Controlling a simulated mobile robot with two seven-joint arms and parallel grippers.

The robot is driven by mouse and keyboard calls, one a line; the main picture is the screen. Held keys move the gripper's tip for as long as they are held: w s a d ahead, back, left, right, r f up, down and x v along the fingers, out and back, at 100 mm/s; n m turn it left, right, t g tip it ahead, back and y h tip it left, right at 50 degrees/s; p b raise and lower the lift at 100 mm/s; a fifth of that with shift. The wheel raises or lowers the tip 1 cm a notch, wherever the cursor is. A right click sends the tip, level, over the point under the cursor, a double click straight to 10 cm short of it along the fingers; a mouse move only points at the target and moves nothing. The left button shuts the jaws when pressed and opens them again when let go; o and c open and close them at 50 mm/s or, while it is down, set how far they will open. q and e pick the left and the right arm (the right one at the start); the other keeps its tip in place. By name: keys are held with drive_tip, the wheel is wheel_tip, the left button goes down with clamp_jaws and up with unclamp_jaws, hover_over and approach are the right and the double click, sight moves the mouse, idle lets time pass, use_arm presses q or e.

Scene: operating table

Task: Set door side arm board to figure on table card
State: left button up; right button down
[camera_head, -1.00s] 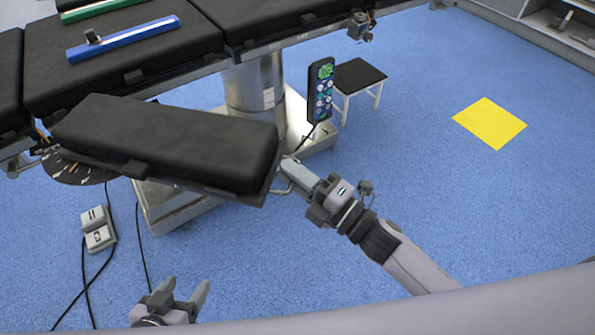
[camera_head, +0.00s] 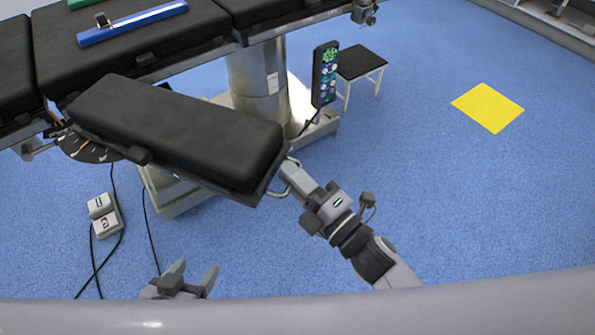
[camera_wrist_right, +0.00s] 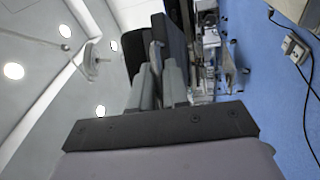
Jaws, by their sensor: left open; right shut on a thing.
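The black padded arm board (camera_head: 180,132) juts out from the side of the operating table (camera_head: 90,75), its free end toward the lower right. My right gripper (camera_head: 290,172) is shut on the thin rail handle (camera_head: 277,192) at the free end. The right wrist view shows its fingers (camera_wrist_right: 160,85) against the dark board (camera_wrist_right: 174,48). My left gripper (camera_head: 192,278) is open and empty, low in the head view. I see no readable card.
A hand control (camera_head: 324,75) hangs by the table column (camera_head: 257,75). A black-topped stool (camera_head: 361,62) stands behind it. A foot pedal (camera_head: 104,215) with cables lies on the floor at left. A yellow square (camera_head: 488,107) lies on open blue floor.

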drive_tip(key=shift+s+a+r, duration=0.1)
drive_tip(key=shift+s+a, duration=0.15)
drive_tip(key=shift+s, duration=0.05)
idle(0.4)
drive_tip(key=c, duration=1.2)
unclamp_jaws()
drive_tip(key=shift+s, duration=0.1)
drive_tip(key=v, duration=0.7)
drive_tip(key=shift+t, duration=0.3)
